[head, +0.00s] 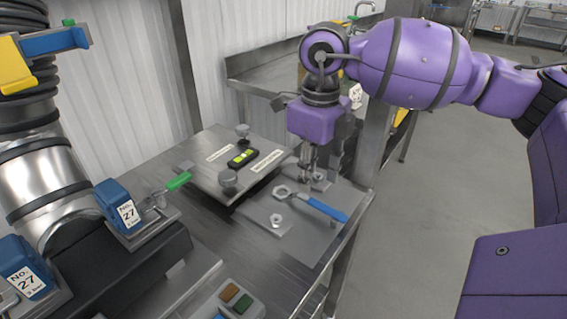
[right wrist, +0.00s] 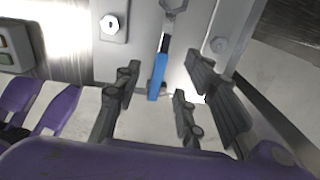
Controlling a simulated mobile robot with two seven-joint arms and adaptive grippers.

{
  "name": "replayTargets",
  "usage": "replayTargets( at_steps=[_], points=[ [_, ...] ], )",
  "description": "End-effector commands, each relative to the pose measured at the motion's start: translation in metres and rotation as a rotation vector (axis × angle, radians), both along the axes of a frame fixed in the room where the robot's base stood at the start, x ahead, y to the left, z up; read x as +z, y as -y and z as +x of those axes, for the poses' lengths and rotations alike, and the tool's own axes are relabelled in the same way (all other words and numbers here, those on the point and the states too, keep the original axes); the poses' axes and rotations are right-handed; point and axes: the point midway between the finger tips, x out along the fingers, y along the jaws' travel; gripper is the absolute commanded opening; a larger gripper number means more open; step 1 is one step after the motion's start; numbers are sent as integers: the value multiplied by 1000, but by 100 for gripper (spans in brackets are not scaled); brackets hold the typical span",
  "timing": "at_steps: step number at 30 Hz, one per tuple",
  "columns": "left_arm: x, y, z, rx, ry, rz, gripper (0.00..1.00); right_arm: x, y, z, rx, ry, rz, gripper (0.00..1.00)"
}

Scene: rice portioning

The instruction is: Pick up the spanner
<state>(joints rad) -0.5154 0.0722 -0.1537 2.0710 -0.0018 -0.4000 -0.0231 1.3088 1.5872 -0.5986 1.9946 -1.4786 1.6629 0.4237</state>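The spanner lies on a grey plate on the metal bench, its open metal head toward the back left and its blue handle (head: 327,209) toward the front right. My right gripper (head: 310,172) hangs pointing down just behind the spanner in the head view. In the right wrist view my right gripper (right wrist: 165,98) is open, with its finger pairs far apart and nothing between them in contact. The spanner's blue handle (right wrist: 157,77) shows in the gap between them, beyond the fingertips. My left gripper is not in view.
A nut (head: 276,220) sits on the plate left of the spanner. A raised metal plate (head: 213,170) with knobs and a black green-buttoned device (head: 243,157) stands behind. A green-handled clamp (head: 178,181) and blue No. 27 blocks (head: 119,203) are at left. A button box (head: 236,299) is in front.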

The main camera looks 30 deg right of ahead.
Motion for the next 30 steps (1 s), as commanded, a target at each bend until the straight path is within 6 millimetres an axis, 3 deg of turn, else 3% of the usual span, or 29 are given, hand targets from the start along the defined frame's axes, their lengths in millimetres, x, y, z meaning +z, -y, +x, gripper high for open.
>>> replayTargets(
  at_steps=[7,15,24,30],
  points=[
    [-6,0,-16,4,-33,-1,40,-30,2,-3,-1,-7,-2,38],
    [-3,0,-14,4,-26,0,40,-68,5,-5,-2,-6,0,38],
    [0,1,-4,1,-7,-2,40,-75,5,-5,-2,-5,0,38],
    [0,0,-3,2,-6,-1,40,-75,5,-5,-2,-5,0,14]
  ],
)
